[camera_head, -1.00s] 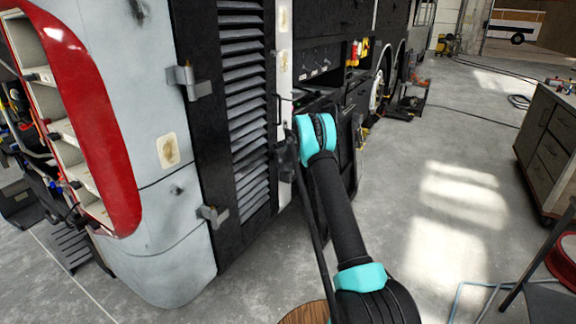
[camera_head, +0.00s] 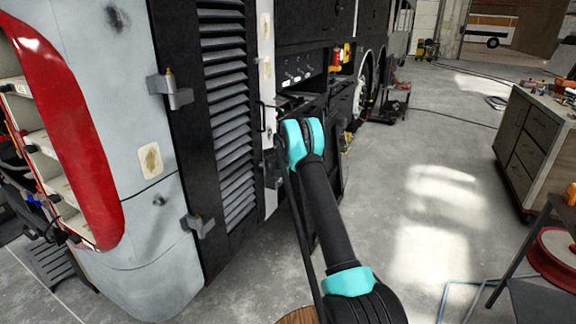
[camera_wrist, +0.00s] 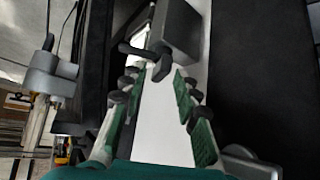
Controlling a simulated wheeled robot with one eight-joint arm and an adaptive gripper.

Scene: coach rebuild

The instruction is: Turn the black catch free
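The black catch (camera_wrist: 176,30) shows in the wrist view as a dark block with a short lever (camera_wrist: 150,55) sticking out toward the fingers. It sits at the edge of a pale strip, just beyond my fingertips. My gripper (camera_wrist: 157,86) is open, with its green-padded fingers on either side of the pale strip and nothing visible between them. The lever's end lies near the gap between the fingertips; I cannot tell if they touch. In the head view my gripper is a dark shape beside the louvred panel, partly hidden by my arm, and the catch cannot be made out there.
The coach side has a louvred black panel (camera_head: 228,110) with hinges (camera_head: 170,90) on its left. A workbench with drawers (camera_head: 535,135) and a red reel (camera_head: 556,255) stand at the right.

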